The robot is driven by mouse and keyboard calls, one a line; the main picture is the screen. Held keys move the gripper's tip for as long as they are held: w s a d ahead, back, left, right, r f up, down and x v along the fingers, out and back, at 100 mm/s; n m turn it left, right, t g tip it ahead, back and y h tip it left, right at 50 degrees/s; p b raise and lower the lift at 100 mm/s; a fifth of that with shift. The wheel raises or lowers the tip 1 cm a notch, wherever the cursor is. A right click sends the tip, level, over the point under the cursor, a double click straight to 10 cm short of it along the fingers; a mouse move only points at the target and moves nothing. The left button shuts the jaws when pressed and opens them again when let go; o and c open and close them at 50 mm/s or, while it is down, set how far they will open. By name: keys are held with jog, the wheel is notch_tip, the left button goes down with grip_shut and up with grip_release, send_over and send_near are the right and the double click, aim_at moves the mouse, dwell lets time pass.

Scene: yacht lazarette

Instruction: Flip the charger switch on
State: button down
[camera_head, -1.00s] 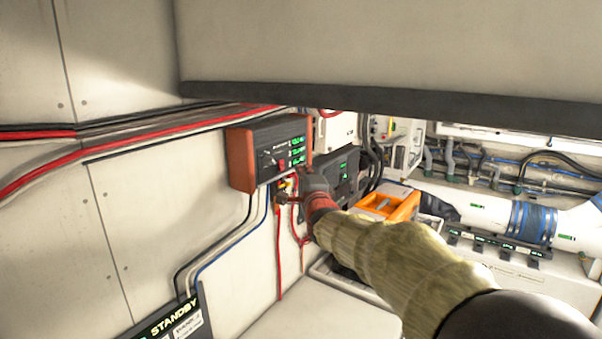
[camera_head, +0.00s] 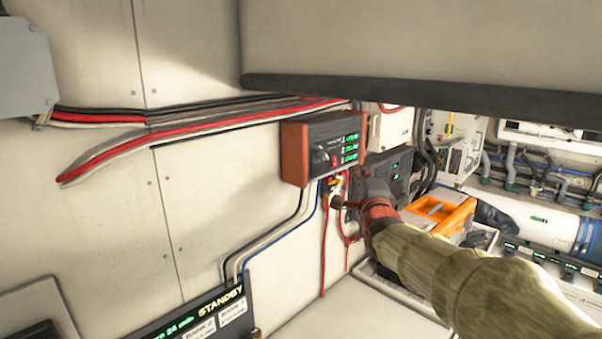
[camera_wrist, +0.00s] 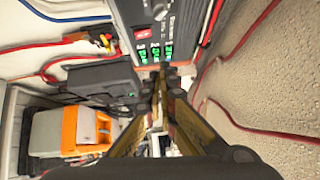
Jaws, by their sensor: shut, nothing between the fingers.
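The charger (camera_head: 322,150) is a dark box with a reddish-brown side, mounted on the pale wall. Its face carries green lit readouts, a knob and a red switch (camera_head: 336,160). The red switch (camera_wrist: 143,34) also shows in the wrist view; its on or off position is too small to tell. My gripper (camera_wrist: 170,74) is shut and empty, its fingertips close to the charger's lower edge by the readouts. In the head view my gripper (camera_head: 368,188) is just below and right of the charger, and its fingertips are hard to make out. Contact cannot be told.
Black, white and blue cables and red wires (camera_head: 324,245) hang below the charger. A dark unit (camera_head: 390,170) and an orange-and-grey device (camera_head: 440,212) stand to the right. A panel reading STANDBY (camera_head: 215,310) is at lower left. A large overhang (camera_head: 430,95) crosses above.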

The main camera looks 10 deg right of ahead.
jog(key=s+a+f+n+g+y, duration=0.15)
jog(key=s+f+n+g, duration=0.3)
jog(key=f, duration=0.55)
jog(key=s+a+f+n+g+y, duration=0.1)
jog(key=s+a+f+n+g, duration=0.2)
jog(key=f+n, duration=0.5)
jog(key=s+a+f+n+g+b, duration=0.1)
jog(key=s+a+f+n+b, duration=0.1)
jog(key=s+f, duration=0.4)
jog(key=s+a+f+n+g+y+b, duration=0.1)
jog(key=s+f+b, duration=0.5)
jog(key=s, duration=1)
jog(key=s+a+f+n+g+b, duration=0.3)
jog(key=s+f, duration=0.4)
jog(key=s, duration=0.4)
jog(key=a+n+b, duration=0.1)
jog(key=a+n, duration=0.1)
jog(key=shift+s+n, duration=0.2)
jog(key=shift+n, duration=0.15)
jog(key=shift+y, duration=0.25)
